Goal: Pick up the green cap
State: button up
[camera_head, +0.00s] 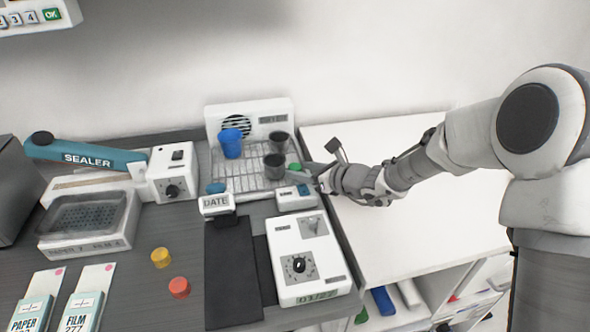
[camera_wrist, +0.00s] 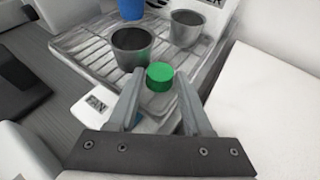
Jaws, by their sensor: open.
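The green cap (camera_wrist: 160,76) is a small round green disc on the wire rack, near its front right corner. In the wrist view it sits just beyond and between the fingertips of my gripper (camera_wrist: 158,92). The fingers are open, with nothing held between them. In the head view the cap (camera_head: 294,168) shows only in part, behind my gripper (camera_head: 312,170) and close to a dark cup. I cannot tell whether the fingertips touch it.
Two dark cups (camera_head: 274,166) (camera_head: 279,140) and a blue cup (camera_head: 230,144) stand on the rack (camera_head: 236,181). A small white device (camera_head: 295,198) lies in front. Yellow (camera_head: 160,257) and red (camera_head: 179,287) caps lie front left. The white surface (camera_head: 400,235) to the right is clear.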

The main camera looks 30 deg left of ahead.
grip_shut()
jog(key=shift+r, duration=0.1)
